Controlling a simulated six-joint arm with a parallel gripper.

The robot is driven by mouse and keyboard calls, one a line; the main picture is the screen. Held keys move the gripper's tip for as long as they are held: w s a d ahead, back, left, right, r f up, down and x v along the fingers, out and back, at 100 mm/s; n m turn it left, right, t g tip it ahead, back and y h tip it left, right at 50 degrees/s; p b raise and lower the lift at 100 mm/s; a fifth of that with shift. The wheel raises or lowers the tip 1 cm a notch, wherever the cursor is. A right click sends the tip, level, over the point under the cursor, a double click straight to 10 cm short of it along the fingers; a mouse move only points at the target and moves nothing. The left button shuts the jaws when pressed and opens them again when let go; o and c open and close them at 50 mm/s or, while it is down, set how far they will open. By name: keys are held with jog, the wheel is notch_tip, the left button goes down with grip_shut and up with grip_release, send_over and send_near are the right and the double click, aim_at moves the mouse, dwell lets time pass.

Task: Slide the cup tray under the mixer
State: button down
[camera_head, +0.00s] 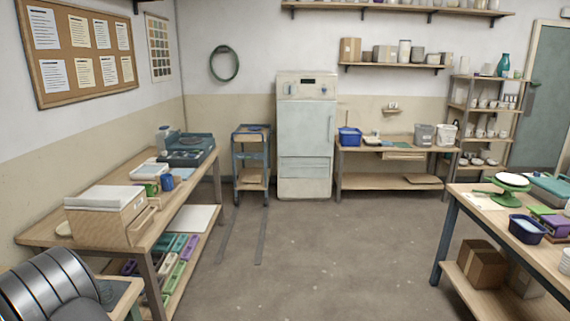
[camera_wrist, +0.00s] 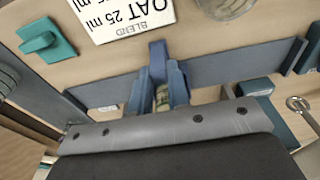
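In the wrist view my gripper (camera_wrist: 160,72) has two blue-grey fingers close together, pointing at a board-like surface. A darker blue upright piece (camera_wrist: 157,50) stands at the fingertips. A small yellowish-brown piece shows between the fingers. I cannot tell whether the fingers grip or only flank these. A long blue-grey bar (camera_wrist: 238,66) runs crosswise behind the fingers. I cannot tell whether it belongs to the cup tray. No mixer can be made out for certain. My gripper is not visible in the head view.
The wrist view also shows a teal block (camera_wrist: 45,40), a white card (camera_wrist: 125,15) reading "25 ml", and a metal ring (camera_wrist: 298,104). In the head view a wooden box (camera_head: 110,222) sits on the left bench (camera_head: 48,234). The floor (camera_head: 310,265) between the benches is clear.

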jog(key=shift+s, duration=5.5)
jog(key=shift+s, duration=2.45)
jog(key=c, duration=1.5)
grip_release()
jog(key=shift+o, duration=0.2)
jog(key=shift+r, duration=0.15)
